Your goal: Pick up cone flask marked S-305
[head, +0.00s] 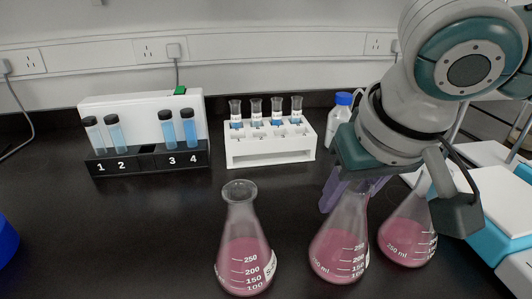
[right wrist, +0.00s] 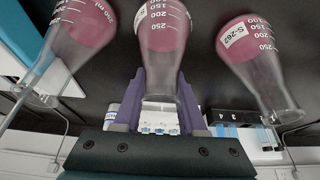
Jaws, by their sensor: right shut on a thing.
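Three cone flasks with pink liquid stand in a row at the front of the black bench. My right gripper (head: 350,194) has its purple fingers around the neck of the middle flask (head: 340,250), and it is shut on it. The right wrist view shows the same flask (right wrist: 161,40) between the fingers (right wrist: 160,82). The left flask (head: 244,255) has a label that reads about S-262 in the right wrist view (right wrist: 255,60). The right flask (head: 408,232) stands partly behind my arm. I cannot read S-305 on any flask. My left gripper is out of view.
A white rack (head: 270,152) with several small tubes and a numbered black rack (head: 150,160) with blue tubes stand behind. A blue-capped bottle (head: 339,115) is beside the white rack. White-and-blue equipment (head: 505,215) is at right.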

